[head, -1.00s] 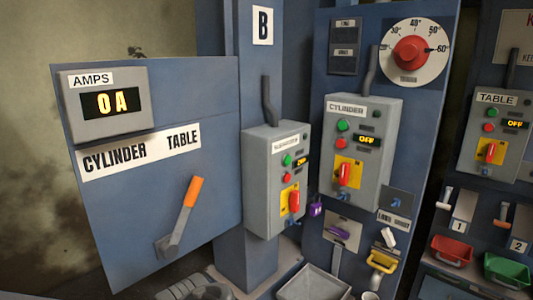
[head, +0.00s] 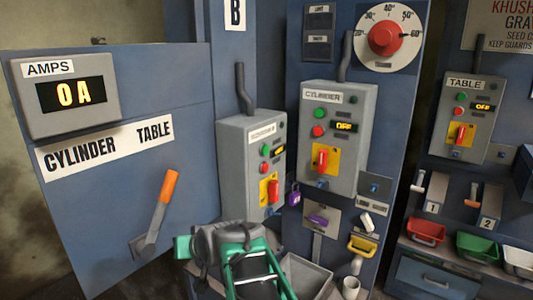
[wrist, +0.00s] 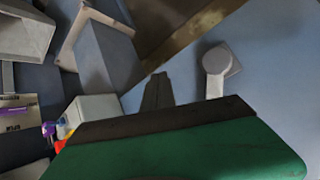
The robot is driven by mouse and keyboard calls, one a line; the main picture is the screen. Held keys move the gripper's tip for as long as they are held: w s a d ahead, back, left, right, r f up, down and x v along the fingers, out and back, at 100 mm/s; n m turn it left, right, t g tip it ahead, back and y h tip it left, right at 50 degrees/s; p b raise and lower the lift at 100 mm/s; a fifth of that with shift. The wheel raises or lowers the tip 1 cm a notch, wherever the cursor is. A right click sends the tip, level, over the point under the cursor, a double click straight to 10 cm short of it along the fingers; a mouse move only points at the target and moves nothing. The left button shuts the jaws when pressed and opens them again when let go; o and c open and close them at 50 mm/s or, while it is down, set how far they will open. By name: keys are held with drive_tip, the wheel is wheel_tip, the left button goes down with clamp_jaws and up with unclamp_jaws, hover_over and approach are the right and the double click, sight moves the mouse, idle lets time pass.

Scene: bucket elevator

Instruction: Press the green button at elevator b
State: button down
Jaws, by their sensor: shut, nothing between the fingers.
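The green button (head: 265,150) is on the grey control box (head: 236,172) on the blue column under the B sign (head: 236,13). My green and dark grey arm shows low in front of the column in the head view, below the box and apart from the button. In the wrist view my gripper (wrist: 157,92) is a dark narrow tip, closed and empty. That view appears upside down. A grey box (wrist: 97,106) shows left of the tip; the green button is not visible there.
The cylinder-table panel (head: 120,210) with an orange-handled lever (head: 157,212) stands at the left, close to my arm. A purple padlock (head: 294,196) hangs right of the box. The cylinder control box (head: 322,170) and table control box (head: 462,140) have similar green buttons.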

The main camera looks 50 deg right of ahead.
drive_tip(key=d+r+m+t+h, duration=0.3)
drive_tip(key=d+r, duration=0.2)
drive_tip(key=d, duration=0.7)
drive_tip(key=m+t+h, duration=0.2)
drive_tip(key=m+h, duration=0.2)
drive_tip(key=h, duration=0.1)
approach(265, 150)
wheel_tip(265, 150, down, 5)
drive_tip(key=w+d, duration=0.1)
drive_tip(key=s+d+r+m+h+b, duration=0.1)
drive_tip(key=s+d+r+m+h, duration=0.1)
drive_tip(key=s+d+r, duration=0.2)
drive_tip(key=shift+s+d+r+m+h, duration=0.35)
drive_tip(key=shift+s+d, duration=0.3)
drive_tip(key=shift+s, duration=0.25)
drive_tip(key=w+p, duration=0.5)
drive_tip(key=w, duration=0.4)
drive_tip(key=shift+a, duration=0.4)
drive_tip(key=shift+f, duration=0.1)
